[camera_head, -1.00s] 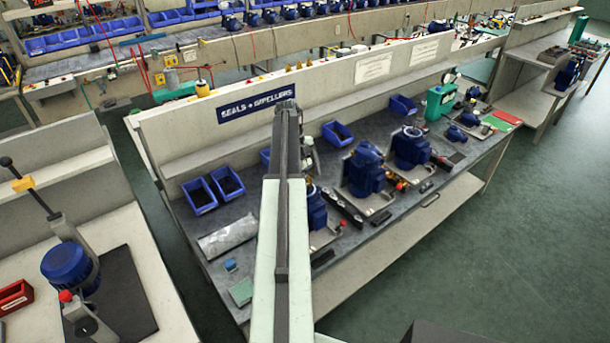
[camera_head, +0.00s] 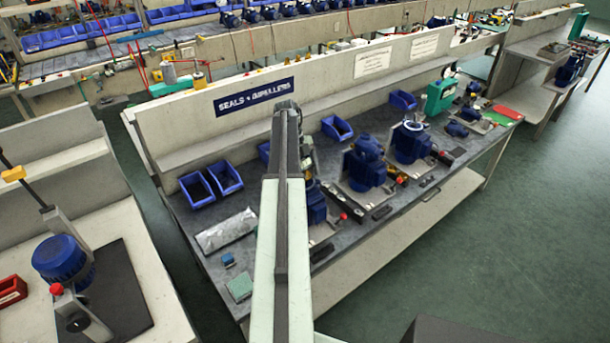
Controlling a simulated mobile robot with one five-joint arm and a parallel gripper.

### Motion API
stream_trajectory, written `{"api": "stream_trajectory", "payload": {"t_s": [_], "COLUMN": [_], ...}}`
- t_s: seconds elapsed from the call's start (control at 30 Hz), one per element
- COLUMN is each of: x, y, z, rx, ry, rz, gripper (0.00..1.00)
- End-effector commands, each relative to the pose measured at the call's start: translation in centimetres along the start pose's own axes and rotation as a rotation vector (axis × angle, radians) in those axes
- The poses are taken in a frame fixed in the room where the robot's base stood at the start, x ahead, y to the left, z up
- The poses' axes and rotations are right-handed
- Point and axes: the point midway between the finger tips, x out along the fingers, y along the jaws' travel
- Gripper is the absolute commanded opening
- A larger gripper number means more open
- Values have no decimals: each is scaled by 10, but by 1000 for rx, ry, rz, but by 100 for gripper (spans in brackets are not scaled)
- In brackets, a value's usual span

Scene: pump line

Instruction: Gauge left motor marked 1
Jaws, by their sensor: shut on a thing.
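Several blue motors stand on plates on the grey bench top. The leftmost motor (camera_head: 316,207) is partly hidden behind my arm. A second motor (camera_head: 366,167) stands in the middle, and a third motor (camera_head: 409,143) with a pale ring on top stands to its right. No mark 1 is readable on any of them. A green device (camera_head: 440,98) stands farther right, with a small round pale dial (camera_head: 449,70) above it; I cannot tell whether this is the gauge. My arm reaches over the bench left of the motors. Its jaws and anything in them are hidden behind the arm.
Blue bins (camera_head: 197,190), a silver packet (camera_head: 226,230) and a green block (camera_head: 239,287) lie on the bench's left part. Another bench holds a blue-capped press (camera_head: 62,260). The floor at right is clear.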

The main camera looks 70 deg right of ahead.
Motion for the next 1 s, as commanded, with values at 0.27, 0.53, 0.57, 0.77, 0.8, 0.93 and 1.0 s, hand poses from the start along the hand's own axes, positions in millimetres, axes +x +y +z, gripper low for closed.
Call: {"api": "stream_trajectory", "payload": {"t_s": [0.27, 0.53, 0.57, 0.77, 0.8, 0.93, 1.0], "x": [2, 3, 4, 3, 3, 3, 3], "y": [0, 1, 1, 1, 1, 1, 1], "z": [1, 2, 2, 2, 2, 2, 2], "rx": [-1, -1, -1, -1, -1, -2, -2], "ry": [0, 0, 0, 0, 0, 0, 0], "rz": [0, 0, 0, -1, -1, -1, -1], "gripper": [27, 27, 27, 27, 27, 100, 100]}}
